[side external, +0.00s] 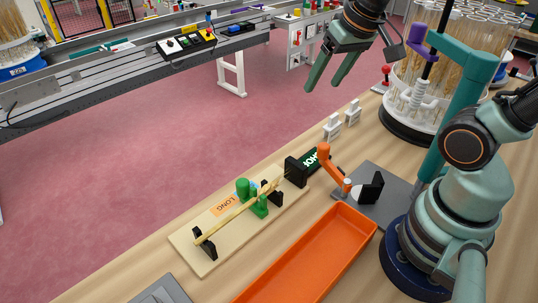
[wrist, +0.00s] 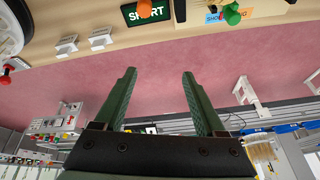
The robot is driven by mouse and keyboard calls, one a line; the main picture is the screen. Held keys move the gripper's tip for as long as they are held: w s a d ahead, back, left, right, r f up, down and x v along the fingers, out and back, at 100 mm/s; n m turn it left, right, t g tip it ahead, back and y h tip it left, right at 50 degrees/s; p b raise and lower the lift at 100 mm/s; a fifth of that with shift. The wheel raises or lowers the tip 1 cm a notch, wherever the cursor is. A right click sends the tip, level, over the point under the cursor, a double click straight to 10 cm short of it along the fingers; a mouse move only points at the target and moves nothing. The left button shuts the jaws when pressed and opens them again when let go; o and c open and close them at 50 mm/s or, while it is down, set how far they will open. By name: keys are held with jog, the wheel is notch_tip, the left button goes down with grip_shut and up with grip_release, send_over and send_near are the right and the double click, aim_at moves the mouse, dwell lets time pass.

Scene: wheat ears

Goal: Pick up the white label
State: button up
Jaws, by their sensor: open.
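Two small white labels stand upright near the table's far edge. One (side external: 332,127) is nearer and the other (side external: 352,113) is just behind it to the right. They also show in the wrist view, as a label at left (wrist: 66,45) and another closer to the middle (wrist: 101,38). I cannot tell which one the task names. My gripper (side external: 322,90) is open and empty, raised in the air above and left of the labels in the side view. In the wrist view its two green fingers (wrist: 159,73) are spread apart over the pink floor, touching nothing.
A wooden board (side external: 185,240) holds a wheat ear across black supports, with a green clamp (side external: 245,190). An orange tray (side external: 300,262) lies in front. A carousel of wheat-filled tubes (side external: 420,80) stands right of the labels. A dark green sign (side external: 311,160) lies nearby.

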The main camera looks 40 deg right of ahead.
jog(key=w+d+f+m+g, duration=0.3)
jog(key=w+d+f+m, duration=0.15)
jog(key=d+m, duration=0.4)
jog(key=m+g, duration=0.2)
jog(key=m, duration=0.4)
send_over(332, 125)
jog(key=d, duration=0.1)
notch_tip(332, 125, down, 7)
jog(key=shift+w+d+r, duration=0.1)
jog(key=shift+w+r, duration=0.05)
jog(key=shift+d+f, duration=0.1)
jog(key=shift+f, duration=0.25)
notch_tip(332, 125, down, 12)
jog(key=shift+w+r, duration=0.15)
jog(key=shift+r, duration=0.05)
grip_shut()
